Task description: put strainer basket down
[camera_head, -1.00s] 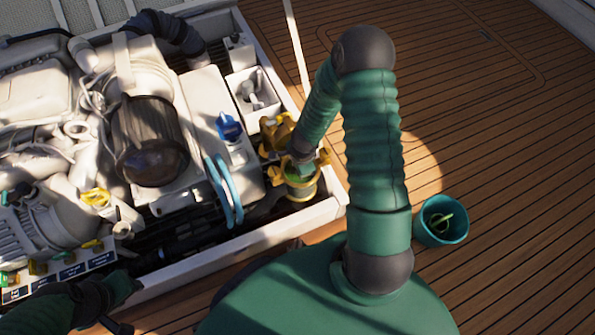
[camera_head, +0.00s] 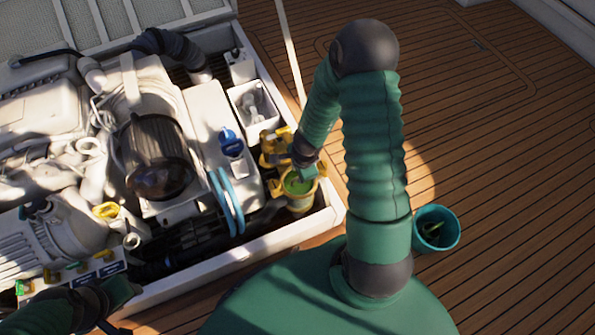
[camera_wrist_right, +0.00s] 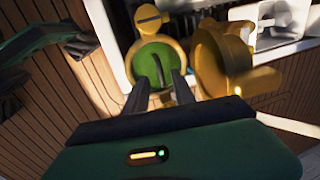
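The strainer basket (camera_head: 297,184) shows as a green disc with a raised handle, seated in the mouth of the bronze-yellow strainer housing (camera_head: 299,203) at the hatch's right front corner. In the right wrist view the basket (camera_wrist_right: 151,68) has its thin handle between and beyond my fingertips. My right gripper (camera_wrist_right: 160,88) is open, its two dark fingers apart with nothing held between them. In the head view it is just above the housing. My left gripper (camera_head: 118,298) is at the lower left, near the hatch's front edge; its fingers are not clear.
A second yellow fitting (camera_wrist_right: 222,60) stands close beside the housing. A teal bucket (camera_head: 437,232) with something green inside stands on the deck at right. The engine (camera_head: 150,150) and blue hoses (camera_head: 226,203) fill the hatch. The deck on the right is largely clear.

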